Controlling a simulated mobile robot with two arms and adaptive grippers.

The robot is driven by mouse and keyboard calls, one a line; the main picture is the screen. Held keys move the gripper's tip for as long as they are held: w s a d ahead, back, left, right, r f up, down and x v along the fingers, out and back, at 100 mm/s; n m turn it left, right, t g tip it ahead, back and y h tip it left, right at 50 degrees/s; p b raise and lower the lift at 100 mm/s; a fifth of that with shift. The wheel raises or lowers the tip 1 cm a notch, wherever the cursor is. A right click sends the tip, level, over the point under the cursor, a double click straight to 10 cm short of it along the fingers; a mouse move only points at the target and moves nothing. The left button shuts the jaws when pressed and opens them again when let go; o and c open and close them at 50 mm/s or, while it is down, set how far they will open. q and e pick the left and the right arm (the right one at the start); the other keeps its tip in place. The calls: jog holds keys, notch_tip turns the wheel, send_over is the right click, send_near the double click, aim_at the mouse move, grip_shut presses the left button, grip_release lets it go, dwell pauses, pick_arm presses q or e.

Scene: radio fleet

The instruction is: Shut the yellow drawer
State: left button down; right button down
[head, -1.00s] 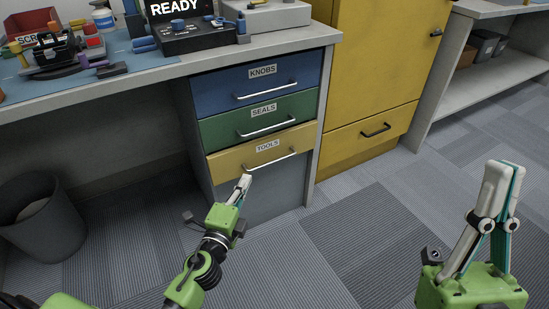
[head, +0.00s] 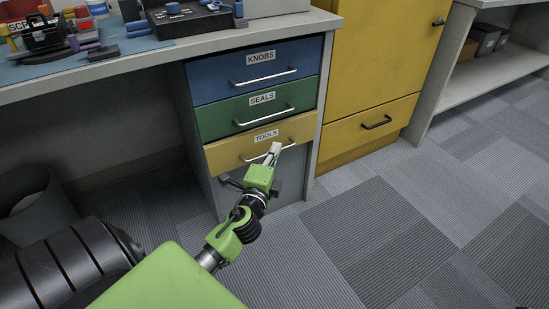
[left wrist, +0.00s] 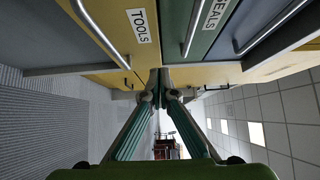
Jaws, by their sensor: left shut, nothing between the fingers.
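The yellow drawer (head: 224,156), labelled TOOLS, is below the green and blue drawers in the desk unit. Its front looks flush or nearly flush with those above; I cannot tell whether a small gap remains. My left gripper (head: 274,150) is shut and empty, with its tips in front of the right part of the drawer's silver handle (head: 255,158). I cannot tell whether they touch it. In the left wrist view, the shut fingers (left wrist: 160,78) point toward the drawer fronts, with the TOOLS label (left wrist: 138,25) at upper left. My right gripper is out of view.
The green drawer (head: 215,120) and blue drawer (head: 212,86) look shut. A yellow cabinet (head: 375,70) stands to the right. A dark bin (head: 40,220) is under the desk at left. Carpeted floor (head: 400,240) in front is clear.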

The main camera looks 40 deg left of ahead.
aim_at(277, 125)
pick_arm(q)
jog(key=w+a+b, duration=0.1)
jog(key=w+a, duration=0.3)
jog(key=w, duration=0.1)
jog(key=shift+w+a+f+b, duration=0.1)
jog(key=shift+w+a+b, duration=0.15)
jog(key=shift+b, duration=0.1)
jog(key=shift+w+a, duration=0.2)
jog(key=shift+a, duration=0.3)
